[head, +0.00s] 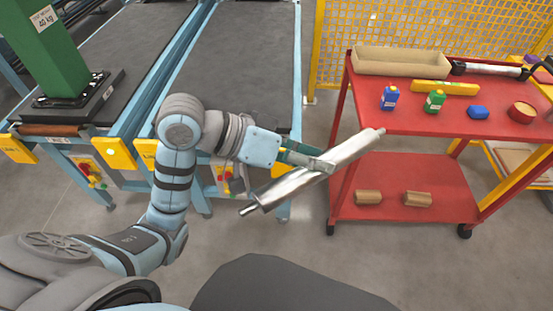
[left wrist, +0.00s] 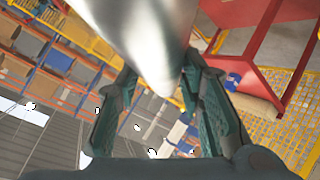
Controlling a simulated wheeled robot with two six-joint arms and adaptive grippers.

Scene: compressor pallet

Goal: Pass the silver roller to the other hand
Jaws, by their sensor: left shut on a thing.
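The silver roller (head: 352,149) is a long, shiny cylinder with thin shaft ends. In the head view it is held in the air, tilted, with its upper right end in front of the red cart's top shelf. My left gripper (head: 318,163) is shut on the roller near its middle. In the left wrist view the roller (left wrist: 150,40) comes down between the two fingers of my left gripper (left wrist: 160,72), large and close. My right gripper is not in view.
Conveyors (head: 240,60) stand behind my left arm. A yellow mesh fence (head: 420,22) is behind the cart.

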